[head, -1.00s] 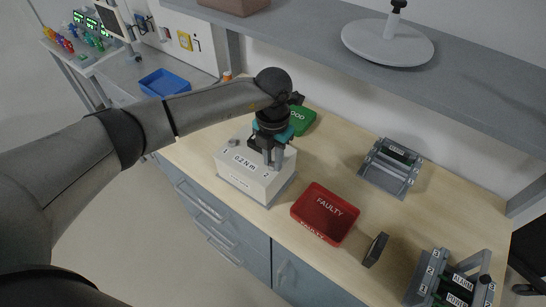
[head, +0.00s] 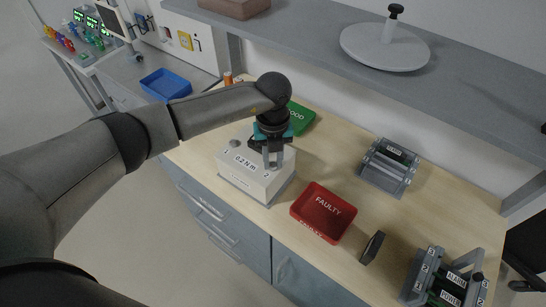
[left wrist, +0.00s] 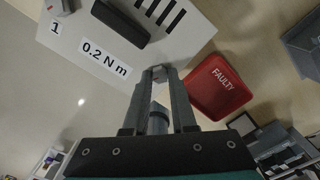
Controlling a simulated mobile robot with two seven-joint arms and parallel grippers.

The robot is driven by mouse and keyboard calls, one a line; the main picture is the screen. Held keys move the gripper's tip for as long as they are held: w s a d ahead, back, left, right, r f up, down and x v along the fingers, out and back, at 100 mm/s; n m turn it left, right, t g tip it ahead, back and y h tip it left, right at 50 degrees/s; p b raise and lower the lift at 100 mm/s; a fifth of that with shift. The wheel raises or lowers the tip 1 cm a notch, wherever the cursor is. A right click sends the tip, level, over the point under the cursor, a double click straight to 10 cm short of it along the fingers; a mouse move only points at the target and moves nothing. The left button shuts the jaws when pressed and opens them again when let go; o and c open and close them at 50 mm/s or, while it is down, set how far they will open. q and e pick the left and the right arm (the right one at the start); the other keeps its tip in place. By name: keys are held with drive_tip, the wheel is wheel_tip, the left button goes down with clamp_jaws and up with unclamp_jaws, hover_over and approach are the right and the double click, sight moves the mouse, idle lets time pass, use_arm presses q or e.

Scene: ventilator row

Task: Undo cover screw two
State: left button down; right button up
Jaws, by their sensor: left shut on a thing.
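The white box (head: 245,170) marked "1", "0.2 N m" and "2" stands on the wooden bench. Cover screw one (head: 234,143) is a grey knob near the "1". My left gripper (head: 273,164) points down at the box's other end, beside the "2". In the left wrist view its fingers (left wrist: 159,73) are shut on cover screw two, which is mostly hidden between the fingertips. The box top (left wrist: 107,68) there shows the "1", a dark bar and black slots. My right gripper is not in view.
A red FAULTY tray (head: 323,213) lies just right of the box, and a green GOOD tray (head: 301,119) behind it. A small dark block (head: 372,247) stands on the bench. Grey holders (head: 390,167) are at the right. A shelf (head: 470,85) overhangs the back.

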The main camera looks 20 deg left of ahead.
sight(273, 165)
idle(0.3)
use_arm(q)
drive_tip(key=c, duration=0.7)
unclamp_jaws()
drive_tip(key=shift+r, duration=0.1)
wheel_tip(273, 165, up, 15)
drive_tip(key=shift+r+b, duration=0.1)
drive_tip(key=shift+b, duration=0.4)
